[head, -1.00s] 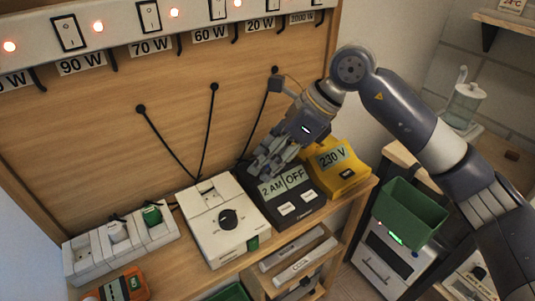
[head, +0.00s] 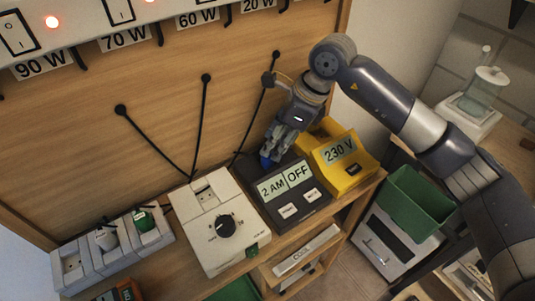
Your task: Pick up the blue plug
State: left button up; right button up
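The blue plug (head: 265,161) shows as a small blue patch at the back left of the black timer (head: 288,209), whose display reads "2 AM OFF". My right gripper (head: 270,152) reaches down from the upper right, with its fingertips at the blue plug. The fingers hide most of the plug, so I cannot tell whether they are closed on it or whether it sits in a socket. My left gripper is not in view.
A white box with a black dial (head: 225,226) stands left of the timer, and a yellow 230 V meter (head: 340,156) stands close on its right. A white power strip (head: 91,259) holds a white and a green plug. Black cables run down the wooden panel (head: 160,85) behind.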

aim_at(268, 159)
jog(key=p+x, duration=0.1)
jog(key=x, duration=0.2)
jog(key=shift+s+a, duration=0.1)
jog(key=shift+s, duration=0.05)
jog(key=shift+f, duration=0.2)
jog(key=c, duration=0.8)
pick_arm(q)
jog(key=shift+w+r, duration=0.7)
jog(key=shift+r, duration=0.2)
pick_arm(e)
jog(key=shift+c, duration=0.2)
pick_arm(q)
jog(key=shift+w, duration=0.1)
